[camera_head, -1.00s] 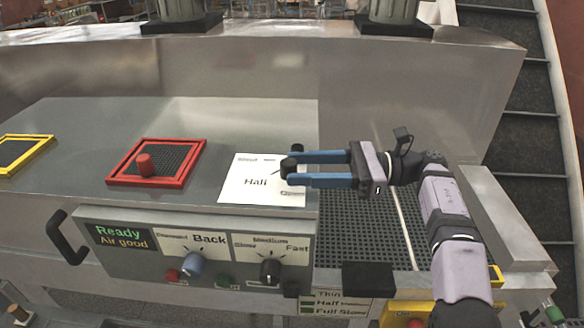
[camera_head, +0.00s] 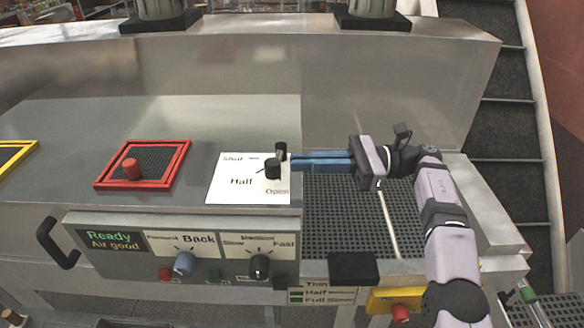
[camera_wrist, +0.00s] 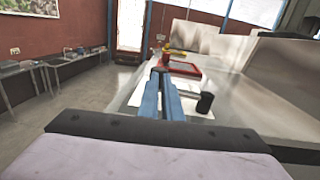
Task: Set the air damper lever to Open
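The air damper control is a white plate (camera_head: 228,190) with Shut, Half and Open printed on it, Open at its lower right corner. Its black lever has a round hub (camera_head: 272,170) and an upright knob (camera_head: 281,150) just up and right of it. A thin pointer runs from the hub towards the word Half. My gripper (camera_head: 293,163) has its blue fingers together just right of the hub and knob; contact cannot be told. In the wrist view the fingers (camera_wrist: 160,76) are closed with nothing between them, and the black lever (camera_wrist: 204,102) stands to their right.
A red-framed grid (camera_head: 142,165) with a red knob lies left of the plate. A front panel (camera_head: 200,248) carries dials and a screen reading "Ready, Air good". A perforated grate (camera_head: 350,215) lies below my gripper. A metal wall rises behind.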

